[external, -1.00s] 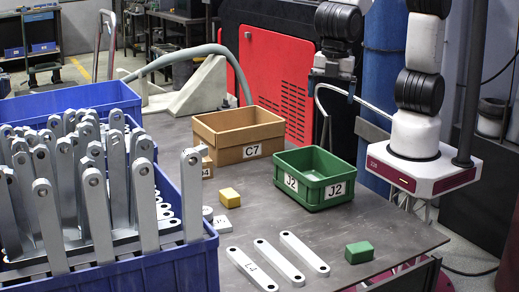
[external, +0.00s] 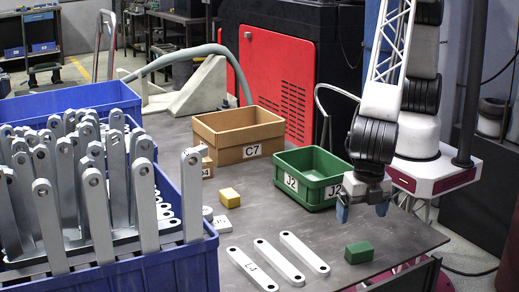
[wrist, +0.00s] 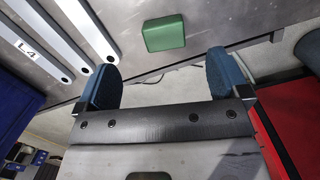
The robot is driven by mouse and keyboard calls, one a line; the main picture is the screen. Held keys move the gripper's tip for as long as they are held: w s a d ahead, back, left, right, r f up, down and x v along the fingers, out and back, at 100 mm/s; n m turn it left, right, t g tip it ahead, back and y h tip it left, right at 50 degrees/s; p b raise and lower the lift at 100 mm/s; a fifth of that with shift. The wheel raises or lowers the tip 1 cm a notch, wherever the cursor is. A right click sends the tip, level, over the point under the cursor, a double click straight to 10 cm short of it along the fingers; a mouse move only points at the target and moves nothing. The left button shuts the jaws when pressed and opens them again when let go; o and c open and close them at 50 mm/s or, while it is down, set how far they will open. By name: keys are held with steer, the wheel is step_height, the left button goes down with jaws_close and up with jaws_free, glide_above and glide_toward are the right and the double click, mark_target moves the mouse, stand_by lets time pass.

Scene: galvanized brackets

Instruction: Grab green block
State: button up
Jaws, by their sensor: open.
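The green block (external: 359,252) lies on the grey table near its front right edge. In the wrist view the green block (wrist: 164,33) sits just beyond the fingertips, roughly midway between them. My gripper (external: 362,212) is open and empty, with blue fingers pointing down. It hangs above the table's right side, above and behind the block, apart from it. The open fingers also show in the wrist view (wrist: 162,72).
Pale flat bars (external: 304,252) lie left of the block. A yellow block (external: 229,197), a brown C7 bin (external: 205,134) and a blue crate of brackets (external: 180,265) are further left.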

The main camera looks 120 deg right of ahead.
mark_target(360, 246)
steer(key=shift+a+f, duration=0.8)
steer(key=shift+f, duration=0.1)
steer(key=shift+s+d+f, duration=0.1)
steer(key=shift+d+f, duration=0.1)
steer(key=shift+f, duration=1.1)
steer(key=shift+d+f, duration=0.15)
steer(key=shift+f, duration=1.15)
steer(key=shift+d+f, duration=0.1)
steer(key=shift+f, duration=1.2)
steer(key=c, duration=1.1)
